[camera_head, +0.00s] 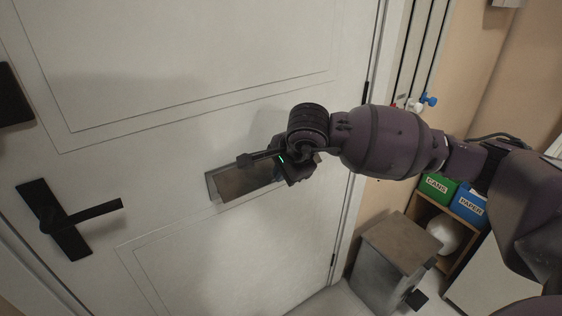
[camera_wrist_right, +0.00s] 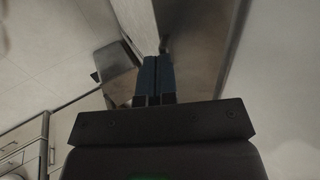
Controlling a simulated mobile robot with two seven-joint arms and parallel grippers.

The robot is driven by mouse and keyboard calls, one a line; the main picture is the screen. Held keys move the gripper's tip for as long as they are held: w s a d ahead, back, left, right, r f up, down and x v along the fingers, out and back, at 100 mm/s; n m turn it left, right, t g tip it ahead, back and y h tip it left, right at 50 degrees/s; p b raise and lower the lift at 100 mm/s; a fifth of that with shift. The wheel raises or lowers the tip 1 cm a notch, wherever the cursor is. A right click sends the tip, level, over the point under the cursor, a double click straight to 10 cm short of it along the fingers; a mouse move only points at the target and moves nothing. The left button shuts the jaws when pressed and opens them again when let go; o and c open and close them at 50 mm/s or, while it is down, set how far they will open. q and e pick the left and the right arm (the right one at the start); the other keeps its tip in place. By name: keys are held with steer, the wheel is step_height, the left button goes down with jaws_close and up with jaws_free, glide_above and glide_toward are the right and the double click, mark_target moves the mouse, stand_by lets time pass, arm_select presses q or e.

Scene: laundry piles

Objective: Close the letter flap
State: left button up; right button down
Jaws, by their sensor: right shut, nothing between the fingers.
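The letter flap (camera_head: 238,183) is a brownish metal plate on the white door, right of centre in the door's width. A lighter metal edge shows at its left end, and it seems to stand out from the door. In the right wrist view, a brownish metal surface, likely the flap (camera_wrist_right: 200,40), lies just beyond the fingertips. My left gripper is not in view.
The white door (camera_head: 180,100) has a black lever handle (camera_head: 85,218) at the left. A grey metal bin (camera_head: 395,255) stands on the floor at the right, by a wooden shelf with a green box (camera_head: 438,187) and a blue box (camera_head: 468,206). Coloured hooks (camera_head: 428,99) are on the wall.

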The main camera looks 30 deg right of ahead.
steer(key=b+x, duration=0.3)
steer(key=x, duration=0.3)
steer(key=shift+f, duration=0.45)
steer(key=shift+w, duration=0.1)
stand_by(1.0)
stand_by(0.4)
